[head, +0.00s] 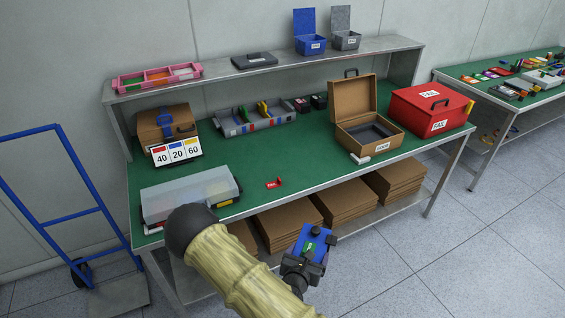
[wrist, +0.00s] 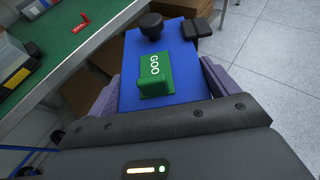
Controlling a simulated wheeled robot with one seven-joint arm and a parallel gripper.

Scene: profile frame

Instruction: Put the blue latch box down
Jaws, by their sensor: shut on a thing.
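The blue latch box (head: 304,236) is in my gripper (head: 306,258), held in the air in front of the workbench's front edge. In the wrist view the blue latch box (wrist: 186,50) sits between the two grey-purple fingers. It has a green tag (wrist: 155,72) reading "GOO" on its face and black round and square parts at its far end. My gripper (wrist: 160,88) is shut on it. The box's underside is hidden. The green workbench top (head: 310,180) is behind and above it in the head view.
A clear-lidded organizer (head: 190,195) and a small red tag (head: 273,183) lie near the front edge. An open brown case (head: 368,120) and a red FAIL case (head: 430,108) stand right. Flat cardboard (head: 345,198) fills the lower shelf. The front-middle bench top is mostly clear.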

